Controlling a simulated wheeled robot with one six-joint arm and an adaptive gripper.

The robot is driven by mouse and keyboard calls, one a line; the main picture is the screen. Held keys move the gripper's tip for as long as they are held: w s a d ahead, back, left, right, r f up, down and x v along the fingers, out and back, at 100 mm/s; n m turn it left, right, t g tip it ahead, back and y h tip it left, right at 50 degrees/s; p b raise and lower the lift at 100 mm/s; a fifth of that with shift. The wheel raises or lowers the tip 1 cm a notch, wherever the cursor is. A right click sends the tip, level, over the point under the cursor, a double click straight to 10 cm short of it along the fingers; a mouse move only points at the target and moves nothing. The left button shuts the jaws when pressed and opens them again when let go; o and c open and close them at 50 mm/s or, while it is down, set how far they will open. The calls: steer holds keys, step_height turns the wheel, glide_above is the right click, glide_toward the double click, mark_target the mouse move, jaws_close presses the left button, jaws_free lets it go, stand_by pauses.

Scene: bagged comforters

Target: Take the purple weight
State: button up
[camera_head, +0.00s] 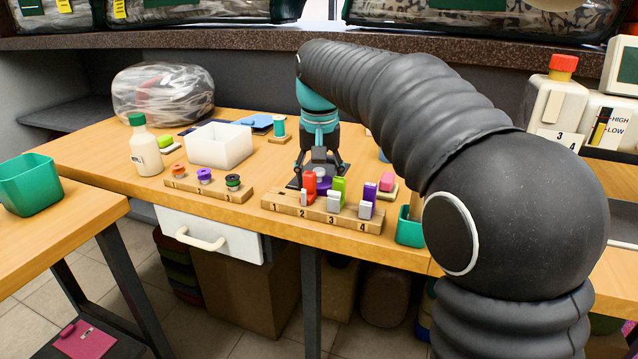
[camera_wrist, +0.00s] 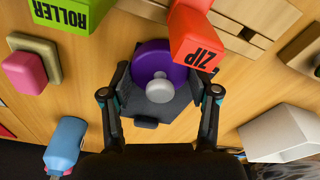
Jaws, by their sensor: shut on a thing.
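The purple weight is a round disc with a grey knob on top. In the wrist view the purple weight (camera_wrist: 152,58) sits on a dark grey plate (camera_wrist: 148,112). My gripper (camera_wrist: 159,84) is over it from above, with its two fingers on either side of the disc, shut on it; the fingertip contact is partly hidden. In the head view my gripper (camera_head: 319,172) reaches down behind the numbered wooden rack, and the purple weight (camera_head: 325,186) shows only in part behind the red block.
The red ZIP block (camera_wrist: 197,40) stands very close to the weight. The green ROLLER block (camera_wrist: 68,14) and pink block (camera_wrist: 27,70) are nearby. The wooden rack (camera_head: 290,207) is in front. A white bin (camera_head: 219,145) is to the left; open tabletop lies between.

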mark_target(319, 169)
steer(key=shift+r, duration=0.45)
step_height(319, 169, up, 4)
steer(key=shift+f+p, duration=0.2)
steer(key=shift+p, duration=0.1)
steer(key=s+d+r, duration=0.2)
steer(key=d, duration=0.1)
steer(key=s+d+r, duration=0.1)
steer(key=d+r, duration=0.1)
steer(key=d, duration=0.1)
steer(key=s+d+r, duration=0.2)
steer(key=d, duration=0.2)
steer(key=shift+s+d+r, duration=0.1)
steer(key=shift+s+r, duration=0.15)
steer(key=shift+s, duration=0.1)
